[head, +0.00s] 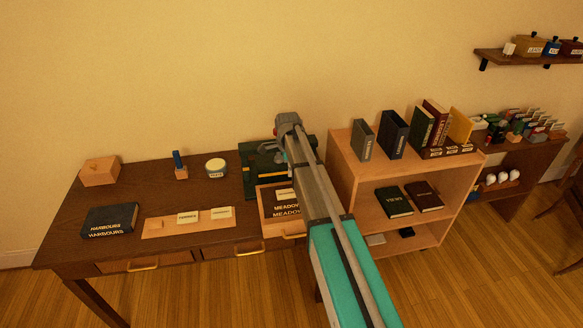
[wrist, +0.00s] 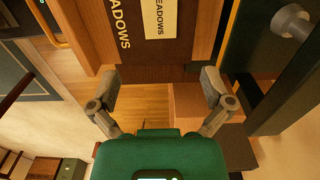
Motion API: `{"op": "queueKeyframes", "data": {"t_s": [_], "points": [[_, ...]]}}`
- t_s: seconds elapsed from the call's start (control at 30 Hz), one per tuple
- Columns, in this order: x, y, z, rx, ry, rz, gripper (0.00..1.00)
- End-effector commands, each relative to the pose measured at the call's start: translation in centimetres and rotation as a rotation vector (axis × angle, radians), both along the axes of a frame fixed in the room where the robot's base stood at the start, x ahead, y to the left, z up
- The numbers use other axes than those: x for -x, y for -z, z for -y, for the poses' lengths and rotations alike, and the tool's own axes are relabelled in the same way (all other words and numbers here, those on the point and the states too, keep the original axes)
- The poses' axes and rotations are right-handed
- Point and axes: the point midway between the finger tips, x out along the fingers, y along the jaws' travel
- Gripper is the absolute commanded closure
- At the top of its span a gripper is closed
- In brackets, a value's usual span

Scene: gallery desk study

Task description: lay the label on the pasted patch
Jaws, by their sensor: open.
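No bare pasted patch can be made out, and I cannot tell whether paste is under the label. My gripper (wrist: 161,84) is open and empty, its fingertips apart and just short of the label in the picture.
A dark green press-like object (head: 262,180) stands behind the drawer. On the desk to the left are a paste pot (head: 216,168), a blue-handled tool (head: 178,160), a HARBOURS book (head: 110,219) and a board (head: 155,229) with two labels. A bookcase (head: 345,165) stands at right.

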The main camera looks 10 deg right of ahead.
Motion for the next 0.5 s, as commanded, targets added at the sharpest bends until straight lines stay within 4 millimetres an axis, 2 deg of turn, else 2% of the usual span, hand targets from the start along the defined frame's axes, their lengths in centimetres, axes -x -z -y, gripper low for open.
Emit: {"op": "queueKeyframes", "data": {"t_s": [0.27, 0.37, 0.5], "points": [[0.2, 0.0, 0.0, 0.000, -0.007, 0.000, 0.00], [0.9, 0.0, 0.0, 0.000, -0.035, 0.000, 0.00], [3.0, 0.0, 0.1, 0.000, -0.131, 0.000, 0.00]]}}
